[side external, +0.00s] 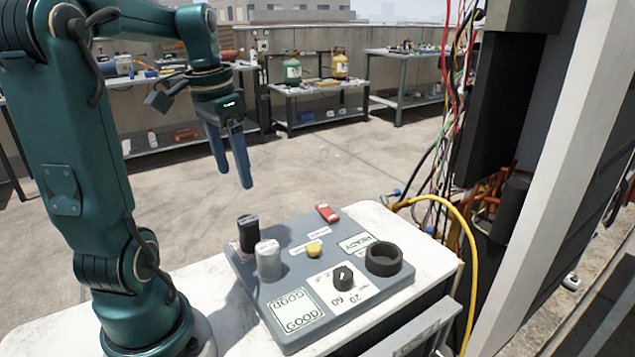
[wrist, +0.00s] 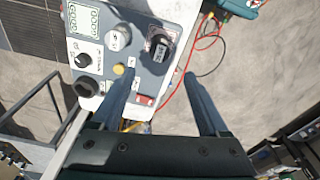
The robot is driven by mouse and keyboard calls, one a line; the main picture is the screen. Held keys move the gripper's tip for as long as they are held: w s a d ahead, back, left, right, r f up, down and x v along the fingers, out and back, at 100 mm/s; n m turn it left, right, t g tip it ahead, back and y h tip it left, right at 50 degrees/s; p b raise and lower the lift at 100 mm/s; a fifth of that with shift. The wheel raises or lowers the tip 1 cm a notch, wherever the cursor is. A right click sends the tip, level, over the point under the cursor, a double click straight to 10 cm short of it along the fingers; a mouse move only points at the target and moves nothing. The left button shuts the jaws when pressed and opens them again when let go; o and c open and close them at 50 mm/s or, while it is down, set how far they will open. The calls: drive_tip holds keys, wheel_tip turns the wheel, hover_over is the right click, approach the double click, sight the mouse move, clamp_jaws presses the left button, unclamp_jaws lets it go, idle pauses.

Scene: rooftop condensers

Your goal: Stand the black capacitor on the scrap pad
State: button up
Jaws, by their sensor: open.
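The black capacitor (side external: 248,235) stands upright at the back left corner of the grey panel. A pad with red lettering (side external: 234,247), apparently the scrap pad, shows at its base; the capacitor seems to stand on it and hides most of it. In the wrist view the black capacitor (wrist: 160,46) lies beyond the fingertips, roughly in line with the gap between them. My gripper (side external: 233,177) is open and empty, above the capacitor and clear of it. Its two fingers also show spread apart in the wrist view (wrist: 159,74).
A silver capacitor (side external: 268,260) stands close beside the black one. The panel (side external: 290,232) also carries a red switch (side external: 328,213), yellow button (side external: 314,249), knob (side external: 343,276), black ring (side external: 383,260) and GOOD pad (side external: 298,311). An open cabinet with wires stands at right.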

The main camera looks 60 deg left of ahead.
drive_tip(key=s+d+f+m+t, duration=0.1)
drive_tip(key=d+t, duration=0.1)
drive_tip(key=d, duration=0.6)
drive_tip(key=s+d+f+m+t, duration=0.1)
drive_tip(key=d+f+t, duration=0.1)
drive_tip(key=d, duration=0.7)
drive_tip(key=shift+s+d, duration=0.15)
drive_tip(key=shift+d, duration=0.05)
